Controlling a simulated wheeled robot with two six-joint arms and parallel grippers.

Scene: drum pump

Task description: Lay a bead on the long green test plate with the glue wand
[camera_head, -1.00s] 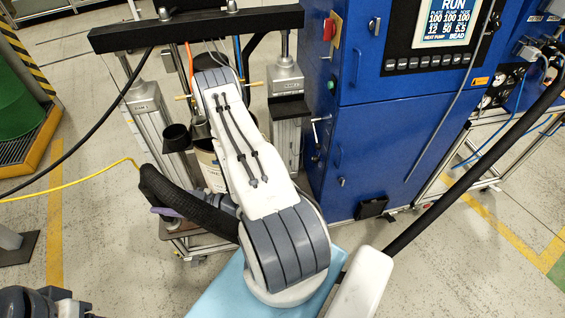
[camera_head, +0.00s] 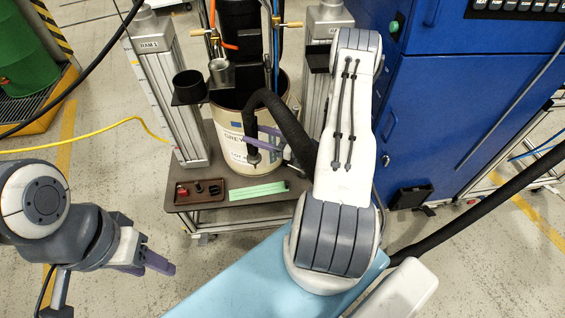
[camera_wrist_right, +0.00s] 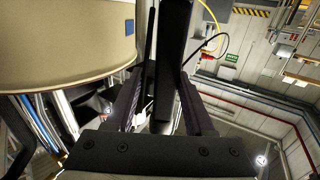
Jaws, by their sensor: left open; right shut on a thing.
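The long green test plate (camera_head: 258,190) lies flat on the front of the cart top. The glue wand (camera_head: 252,150) is black with a thick black hose and points down, its tip just above the plate's far side in the picture; I cannot tell the exact gap. My right gripper (camera_head: 262,138) is shut on the wand in front of the drum. In the right wrist view the gripper's dark fingers (camera_wrist_right: 160,105) flank the black wand (camera_wrist_right: 172,45). My left gripper (camera_head: 160,264) is open and empty, left of and in front of the cart.
A cream drum (camera_head: 228,158) stands right behind the plate, between two ram columns. A brown tray (camera_head: 213,198) with small red and dark parts lies left of the plate. A black cup (camera_head: 188,90) hangs by the drum. The blue cabinet (camera_head: 440,110) stands at right.

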